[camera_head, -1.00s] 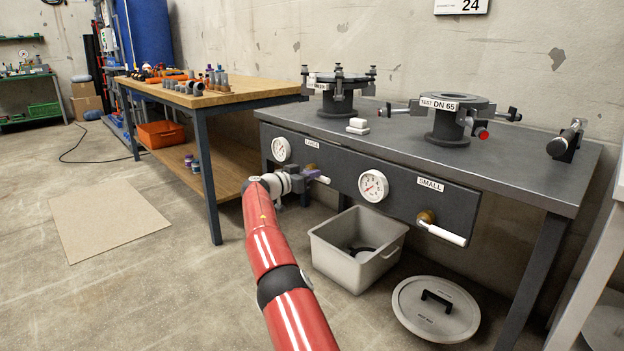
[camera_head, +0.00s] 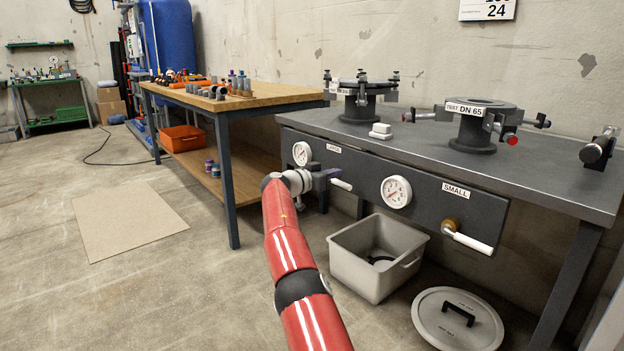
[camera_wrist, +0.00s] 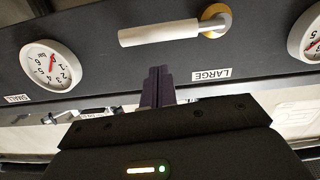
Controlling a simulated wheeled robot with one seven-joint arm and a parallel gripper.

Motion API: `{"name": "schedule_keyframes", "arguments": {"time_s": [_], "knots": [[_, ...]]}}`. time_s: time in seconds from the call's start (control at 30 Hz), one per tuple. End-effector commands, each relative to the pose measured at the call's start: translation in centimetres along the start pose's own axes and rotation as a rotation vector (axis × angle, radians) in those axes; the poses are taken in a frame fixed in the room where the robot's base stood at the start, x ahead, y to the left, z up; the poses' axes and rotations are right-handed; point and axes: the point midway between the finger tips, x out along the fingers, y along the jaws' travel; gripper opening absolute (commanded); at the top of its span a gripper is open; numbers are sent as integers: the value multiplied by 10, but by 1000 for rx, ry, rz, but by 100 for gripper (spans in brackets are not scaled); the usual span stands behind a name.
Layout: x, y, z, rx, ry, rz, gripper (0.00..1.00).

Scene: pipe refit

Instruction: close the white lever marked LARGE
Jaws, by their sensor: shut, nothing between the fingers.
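The white lever marked LARGE (camera_head: 342,184) lies about level on the front panel, its free end pointing right in the head view. In the wrist view, which is upside down, the white lever (camera_wrist: 160,33) and its brass hub (camera_wrist: 215,21) show whole, with the LARGE label (camera_wrist: 211,74) beside them. My gripper (camera_wrist: 157,72) is shut and empty, its fingertips just short of the lever with a gap in the picture. In the head view my gripper (camera_head: 326,176) hides the hub. Contact is not seen.
A second white lever (camera_head: 470,241) marked SMALL sits to the right, past a gauge (camera_head: 396,192). Another gauge (camera_head: 302,153) is left of the LARGE label. A grey bin (camera_head: 345,262) and a round lid (camera_head: 458,320) lie on the floor below.

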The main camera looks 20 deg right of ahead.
Motion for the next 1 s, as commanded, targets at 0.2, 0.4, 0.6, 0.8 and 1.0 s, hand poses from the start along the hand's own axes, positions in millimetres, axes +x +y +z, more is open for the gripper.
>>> {"name": "schedule_keyframes", "arguments": {"time_s": [0.2, 0.4, 0.6, 0.8, 1.0], "knots": [[-39, 6, -11, 1, 0, -5, 0], [-78, 7, -15, 0, -1, -2, 0], [-98, 7, -15, 1, 0, -1, 0], [-101, 8, -14, 0, 0, 0, 0], [-100, 7, -14, 1, 0, 0, 0]]}}
